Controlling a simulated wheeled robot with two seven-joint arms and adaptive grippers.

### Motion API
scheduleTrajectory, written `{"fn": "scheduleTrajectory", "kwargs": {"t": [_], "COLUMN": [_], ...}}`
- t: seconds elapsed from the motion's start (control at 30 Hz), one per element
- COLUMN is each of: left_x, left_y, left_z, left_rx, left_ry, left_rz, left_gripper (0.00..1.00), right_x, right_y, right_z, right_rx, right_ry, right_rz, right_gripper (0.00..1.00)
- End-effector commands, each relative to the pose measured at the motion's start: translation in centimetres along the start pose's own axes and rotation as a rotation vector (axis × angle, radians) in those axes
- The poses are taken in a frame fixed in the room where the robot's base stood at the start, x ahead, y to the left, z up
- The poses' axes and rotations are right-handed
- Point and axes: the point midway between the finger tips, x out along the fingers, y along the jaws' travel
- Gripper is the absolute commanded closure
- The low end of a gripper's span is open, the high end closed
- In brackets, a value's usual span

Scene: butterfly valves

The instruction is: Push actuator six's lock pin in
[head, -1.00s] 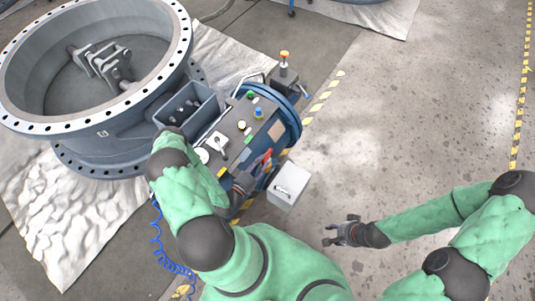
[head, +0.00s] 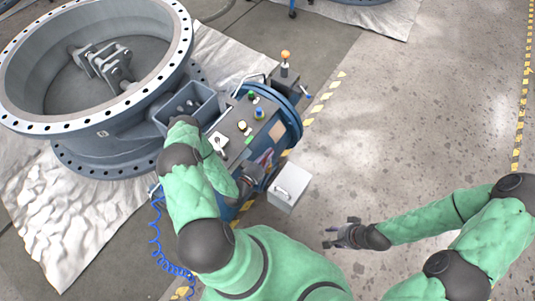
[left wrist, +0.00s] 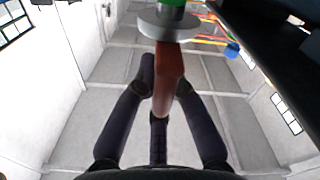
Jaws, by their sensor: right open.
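Actuator six's lock pin cannot be told by a label; a red handle (head: 266,159) shows faintly at the near end of the blue actuator (head: 292,128). My left gripper (head: 257,172) is at that end, small and partly hidden by my wrist. In the left wrist view, a red-brown handle (left wrist: 167,78) with a grey disc (left wrist: 168,27) and a green part above it stands among my dark fingers (left wrist: 166,95). One fingertip is close beside the handle; contact is unclear. My right gripper (head: 330,237) is open and empty over the floor.
A white box (head: 289,187) stands close right of my left gripper. A large flanged valve (head: 110,135) fills the left. A blue coiled hose (head: 158,240) hangs nearby.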

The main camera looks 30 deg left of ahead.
Motion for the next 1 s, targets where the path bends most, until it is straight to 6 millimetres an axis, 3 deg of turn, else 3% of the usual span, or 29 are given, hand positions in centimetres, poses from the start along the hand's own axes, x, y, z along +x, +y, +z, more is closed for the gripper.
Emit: {"fn": "scheduleTrajectory", "kwargs": {"t": [0.23, 0.6, 0.9, 0.93, 1.0], "left_x": [0.0, 0.0, -0.1, -0.1, -0.1], "left_y": [-0.3, -2.4, -2.4, -2.4, -2.4], "left_z": [0.3, 3.4, 3.5, 3.5, 3.5], "left_rx": [0.001, 0.001, 0.0, 0.0, 0.0], "left_ry": [0.001, 0.0, -0.005, -0.005, -0.005], "left_rz": [0.0, -0.002, -0.006, -0.006, -0.006], "left_gripper": [1.0, 1.0, 1.0, 0.83, 0.65], "right_x": [0.3, 3.0, 2.8, 2.8, 2.8], "right_y": [0.1, 1.1, 1.0, 1.0, 1.0], "right_z": [0.0, -0.1, -0.1, -0.1, -0.1], "right_rx": [0.0, 0.0, 0.0, 0.0, 0.0], "right_ry": [0.0, 0.0, 0.0, 0.0, 0.0], "right_rz": [0.0, 0.0, 0.0, 0.0, 0.0], "right_gripper": [0.58, 0.58, 0.58, 0.58, 0.58]}}
